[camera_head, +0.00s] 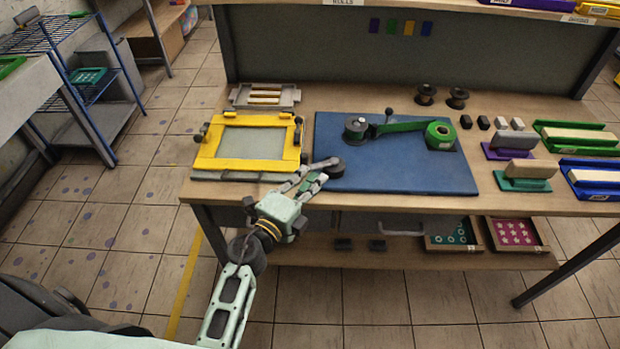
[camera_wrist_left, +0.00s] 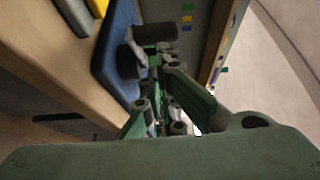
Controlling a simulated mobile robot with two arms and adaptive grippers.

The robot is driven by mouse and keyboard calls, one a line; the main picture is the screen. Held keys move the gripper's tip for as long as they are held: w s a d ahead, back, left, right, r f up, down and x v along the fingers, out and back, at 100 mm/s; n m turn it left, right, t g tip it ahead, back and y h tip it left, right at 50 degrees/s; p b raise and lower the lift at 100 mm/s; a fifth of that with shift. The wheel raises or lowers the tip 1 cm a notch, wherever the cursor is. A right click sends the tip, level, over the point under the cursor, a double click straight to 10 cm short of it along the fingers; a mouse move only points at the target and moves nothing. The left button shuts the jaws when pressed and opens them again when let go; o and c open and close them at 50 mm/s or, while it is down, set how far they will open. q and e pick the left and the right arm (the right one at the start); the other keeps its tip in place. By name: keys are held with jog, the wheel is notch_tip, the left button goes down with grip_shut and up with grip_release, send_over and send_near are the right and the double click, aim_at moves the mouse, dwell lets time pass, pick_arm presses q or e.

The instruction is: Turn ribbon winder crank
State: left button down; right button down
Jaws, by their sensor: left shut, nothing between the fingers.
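The ribbon winder lies on a blue mat (camera_head: 400,178) on the workbench. It has a dark round hub (camera_head: 355,128) at its left, a green ribbon strip (camera_head: 400,127) and a green ribbon roll (camera_head: 440,135) at its right. A small dark upright knob (camera_head: 389,113) stands behind the strip; I cannot tell whether it is the crank handle. My left gripper (camera_head: 328,171) is shut and empty at the mat's front left corner, in front of the hub and apart from it.
A yellow screen frame (camera_head: 250,165) lies left of the mat. Two dark spools (camera_head: 441,96) stand behind the winder. Small blocks and coloured trays (camera_head: 580,139) fill the bench's right side. The front of the mat is clear. Parts trays (camera_head: 515,233) sit on the shelf below.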

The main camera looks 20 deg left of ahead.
pick_arm(q)
jog(key=shift+a, duration=0.2)
jog(key=shift+w+a+m+h, duration=0.1)
jog(key=shift+a+m+h, duration=0.1)
jog(key=shift+m+h, duration=0.3)
jog(key=shift+a+h, duration=0.1)
jog(key=shift+h, duration=0.2)
jog(key=shift+w+a+m+g+h, duration=0.15)
jog(key=shift+a+m+g+h, duration=0.15)
jog(key=shift+g+h, duration=0.1)
jog(key=shift+w+a+m+h, duration=0.15)
jog(key=shift+a+m+h, duration=0.15)
jog(key=shift+h, duration=0.2)
jog(key=shift+w+a+f+m+g+h+b, duration=0.1)
jog(key=shift+w+a+m+g+h+b, duration=0.35)
jog(key=shift+m+g+h+b, duration=0.3)
jog(key=shift+w+a+f+m+g+h+b, duration=0.1)
jog(key=shift+w+a+m+g+h+b, duration=0.2)
jog(key=shift+a+m+g+h+b, duration=0.45)
jog(key=shift+w+a+r+t, duration=0.2)
jog(key=shift+w+t, duration=0.1)
jog(key=shift+w, duration=0.1)
jog(key=shift+n, duration=0.3)
